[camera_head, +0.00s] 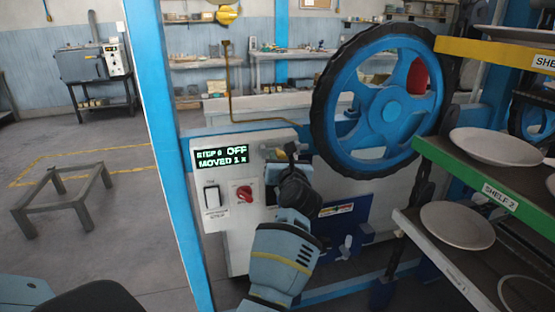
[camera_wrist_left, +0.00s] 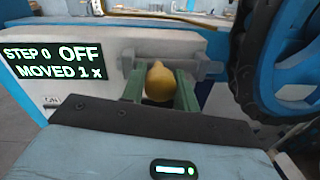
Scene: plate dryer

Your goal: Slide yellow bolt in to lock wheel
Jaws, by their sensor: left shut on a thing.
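The large blue wheel with a black rim (camera_head: 392,107) stands upright right of the white control box (camera_head: 238,255). My left gripper (camera_head: 283,157) is up against the top right of this box, left of the wheel. In the left wrist view the yellow knob of the bolt (camera_wrist_left: 159,80) sits between the two green fingers of my left gripper (camera_wrist_left: 160,90), which is shut on it. A grey horizontal bar (camera_wrist_left: 195,67) runs behind the knob toward the wheel rim. Whether its end meets the wheel is unclear. My right gripper is not in view.
The box's display (camera_head: 221,158) reads STEP 0, OFF and MOVED 1 x. A white switch (camera_head: 212,195) and a red knob (camera_head: 244,193) sit below it. A blue post (camera_head: 165,140) stands left. Shelves with plates (camera_head: 457,225) stand close on the right.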

